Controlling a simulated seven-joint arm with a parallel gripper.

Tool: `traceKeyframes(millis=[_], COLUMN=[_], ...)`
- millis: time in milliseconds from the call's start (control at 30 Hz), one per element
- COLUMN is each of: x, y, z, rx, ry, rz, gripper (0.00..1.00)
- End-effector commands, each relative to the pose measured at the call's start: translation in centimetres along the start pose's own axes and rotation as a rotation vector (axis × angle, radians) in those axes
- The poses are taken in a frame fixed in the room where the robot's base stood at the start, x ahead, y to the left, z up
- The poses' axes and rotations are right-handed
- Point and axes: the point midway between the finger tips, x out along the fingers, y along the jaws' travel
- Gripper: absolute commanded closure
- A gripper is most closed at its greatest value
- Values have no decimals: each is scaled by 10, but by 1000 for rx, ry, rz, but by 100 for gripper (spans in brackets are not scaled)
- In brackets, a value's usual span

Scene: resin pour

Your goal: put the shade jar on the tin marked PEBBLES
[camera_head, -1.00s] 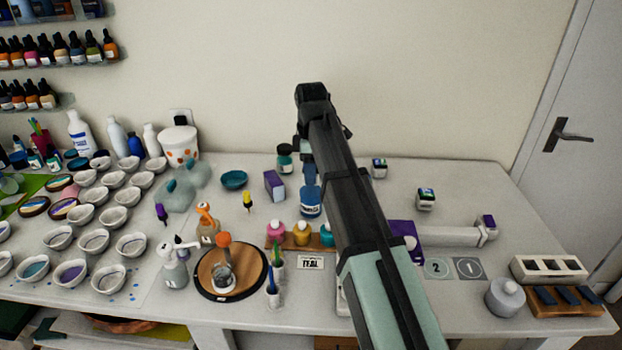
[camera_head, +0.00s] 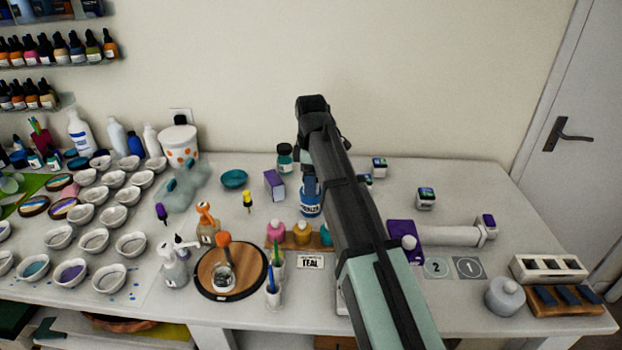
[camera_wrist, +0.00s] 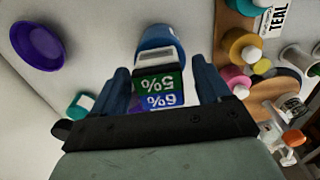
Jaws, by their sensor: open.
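My gripper (camera_wrist: 168,88) is open in the wrist view, its dark blue fingers on either side of a small block (camera_wrist: 158,85) with green and blue fields reading 5% and 6%. I cannot tell whether they touch it. A blue tin (camera_head: 310,206) stands below my gripper; its white lettering is too blurred to read as PEBBLES. Its blue side also shows beyond the block in the wrist view (camera_wrist: 157,36). A teal jar (camera_head: 326,236), partly behind my arm, stands at the end of a row with pink (camera_head: 276,232) and yellow (camera_head: 301,233) jars. A card (camera_head: 310,262) before them reads TEAL.
A round wooden board (camera_head: 207,282) with a cup is at front left. Small white blocks (camera_head: 425,199) stand at right. My arm hides part of the table.

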Motion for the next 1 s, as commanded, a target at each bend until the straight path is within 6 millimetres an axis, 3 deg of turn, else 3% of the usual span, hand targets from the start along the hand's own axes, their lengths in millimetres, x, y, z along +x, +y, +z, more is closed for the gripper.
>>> traceKeyframes(millis=[233,367,800,1000], x=[-3,-14,-90,-114], y=[0,1,2,1], z=[0,0,-1,0], rx=[0,0,0,0], ry=[0,1,1,0], rz=[0,2,2,1], gripper=[24,24,24,24])
